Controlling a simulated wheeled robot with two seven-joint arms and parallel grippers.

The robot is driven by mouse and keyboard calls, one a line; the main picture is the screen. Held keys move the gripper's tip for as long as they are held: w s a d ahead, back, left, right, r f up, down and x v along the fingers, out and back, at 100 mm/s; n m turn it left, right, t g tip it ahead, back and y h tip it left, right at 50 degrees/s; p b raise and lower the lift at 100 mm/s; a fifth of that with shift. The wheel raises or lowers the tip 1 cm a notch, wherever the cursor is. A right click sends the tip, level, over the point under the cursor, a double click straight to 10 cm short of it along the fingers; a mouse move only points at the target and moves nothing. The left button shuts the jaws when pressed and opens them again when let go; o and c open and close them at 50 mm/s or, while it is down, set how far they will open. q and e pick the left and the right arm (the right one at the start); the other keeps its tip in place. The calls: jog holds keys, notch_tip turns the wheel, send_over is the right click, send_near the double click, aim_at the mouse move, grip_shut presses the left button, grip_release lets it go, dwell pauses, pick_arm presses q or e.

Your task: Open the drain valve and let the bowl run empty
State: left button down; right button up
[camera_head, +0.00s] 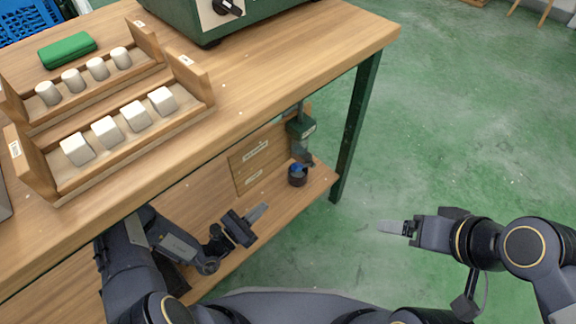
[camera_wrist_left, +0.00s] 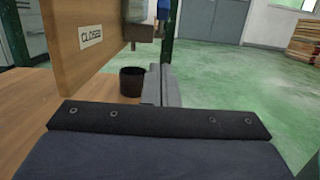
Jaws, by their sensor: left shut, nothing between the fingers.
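A dark green unit (camera_head: 300,127) hangs under the table's right end, with a greyish bowl-like part (camera_head: 302,152) below it. A small blue part (camera_head: 297,167), perhaps the drain valve, shows just above a dark cup (camera_head: 297,180) on the lower shelf. Whether the bowl holds liquid is too small to tell. In the left wrist view the cup (camera_wrist_left: 132,82) stands beyond my fingers, under the unit. My left gripper (camera_head: 262,210) is shut and empty, left of and nearer than the cup. My right gripper (camera_head: 384,226) is over the floor to the right; its fingers show side-on.
A wooden board (camera_head: 255,160) with labels stands beside the unit; one label (camera_wrist_left: 91,37) reads CLOSED in the left wrist view. The table leg (camera_head: 356,130) stands right of the cup. The tabletop (camera_head: 262,85) holds wooden racks of white blocks above.

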pick_arm(q)
jog(key=b, duration=0.3)
send_near(303, 166)
notch_tip(303, 166, down, 4)
jog(key=w+d, duration=0.1)
jog(key=w, duration=0.2)
jog(key=r, duration=0.1)
jog(key=w+d+r, duration=0.1)
jog(key=r, duration=0.1)
jog(key=shift+d, duration=0.25)
jog(key=shift+r, duration=0.1)
